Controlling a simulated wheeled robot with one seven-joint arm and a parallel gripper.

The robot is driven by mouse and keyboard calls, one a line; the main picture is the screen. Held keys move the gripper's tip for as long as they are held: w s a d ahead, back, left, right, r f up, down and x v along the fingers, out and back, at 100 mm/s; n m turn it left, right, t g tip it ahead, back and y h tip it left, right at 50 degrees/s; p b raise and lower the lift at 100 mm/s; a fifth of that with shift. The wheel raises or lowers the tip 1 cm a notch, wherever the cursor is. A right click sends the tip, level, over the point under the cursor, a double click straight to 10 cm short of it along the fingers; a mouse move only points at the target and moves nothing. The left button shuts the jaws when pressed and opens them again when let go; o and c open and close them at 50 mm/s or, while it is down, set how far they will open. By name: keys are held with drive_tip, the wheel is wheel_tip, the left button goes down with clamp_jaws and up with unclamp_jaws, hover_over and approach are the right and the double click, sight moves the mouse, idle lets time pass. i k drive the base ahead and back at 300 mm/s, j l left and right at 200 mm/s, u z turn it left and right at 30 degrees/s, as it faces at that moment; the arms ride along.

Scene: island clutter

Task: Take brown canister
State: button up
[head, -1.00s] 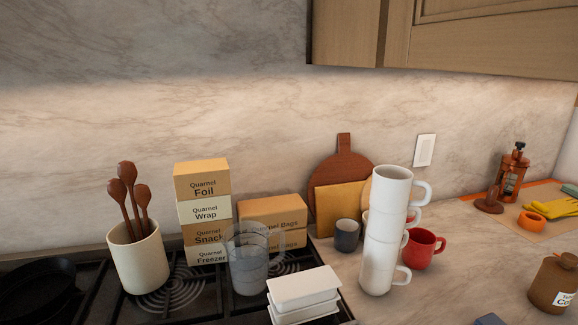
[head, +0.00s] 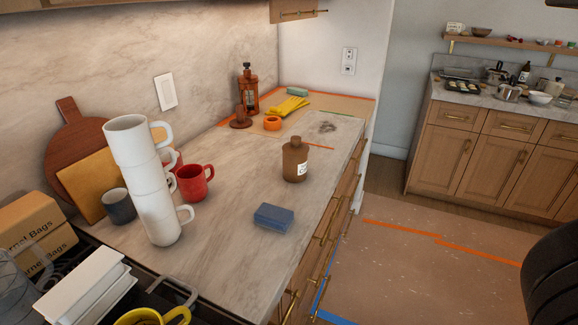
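The brown canister (head: 295,161) stands upright on the marble counter, near its front edge, in the middle of the head view. It has a narrower brown top and a white label on its lower right side, partly turned away. My gripper's fingers do not show in this view. A dark rounded shape at the right edge may be part of my own body.
A blue block (head: 273,218) lies nearer on the counter. A leaning stack of white mugs (head: 158,205) and a red mug (head: 195,183) stand left. An orange ring (head: 272,123) and yellow gloves (head: 288,107) lie behind. The floor (head: 420,270) at right is clear.

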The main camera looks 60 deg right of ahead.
sight(294, 168)
drive_tip(key=u, duration=0.45)
drive_tip(key=l+u, duration=0.15)
drive_tip(key=u, duration=0.35)
drive_tip(key=l+u, duration=0.1)
drive_tip(key=u, duration=0.35)
drive_tip(key=l+u, duration=0.1)
drive_tip(key=u, duration=0.4)
drive_tip(key=l+u, duration=0.1)
drive_tip(key=u, duration=0.85)
drive_tip(key=l+u, duration=0.15)
drive_tip(key=u, duration=0.8)
drive_tip(key=k+z, duration=0.2)
drive_tip(key=k, duration=0.15)
drive_tip(key=k+z, duration=0.9)
drive_tip(key=z, duration=0.8)
drive_tip(key=k+l+z, duration=0.15)
drive_tip(key=z, duration=0.75)
drive_tip(key=l+z, duration=0.2)
drive_tip(key=z, duration=0.25)
drive_tip(key=k+l+z, duration=0.1)
drive_tip(key=z, duration=0.35)
